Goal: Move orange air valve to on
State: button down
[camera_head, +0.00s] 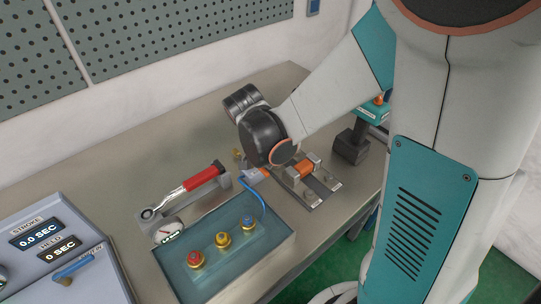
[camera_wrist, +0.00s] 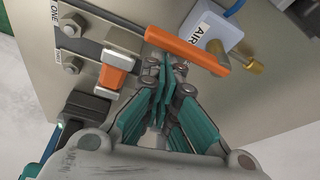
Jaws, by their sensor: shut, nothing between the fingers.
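The orange air valve lever (camera_wrist: 187,50) is a flat bar that runs slantwise across the top middle of the wrist view. It sits by a light block labelled AIR (camera_wrist: 208,28), with a brass fitting (camera_wrist: 246,58) to the right. My gripper (camera_wrist: 165,65) is shut and empty, its teal fingertips close to the lever's left half. I cannot tell whether they touch it. In the head view the AIR block (camera_head: 253,174) and a bit of orange show just below my wrist, which hides most of the valve and my fingers.
A blue hose runs from the valve to a button box (camera_head: 222,285). A red-handled wrench (camera_head: 200,179) and a gauge (camera_head: 168,230) lie left.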

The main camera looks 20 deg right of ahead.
jog(key=shift+s+a, duration=0.15)
jog(key=shift+s, duration=0.05)
dwell(0.6)
notch_tip(320, 180, up, 10)
jog(key=w+p, duration=0.1)
jog(key=p, duration=0.1)
jog(key=shift+f+p, duration=0.2)
jog(key=shift+p, duration=0.15)
dwell(0.7)
jog(key=shift+s+d, duration=0.1)
jog(key=shift+d, duration=0.1)
dwell(0.5)
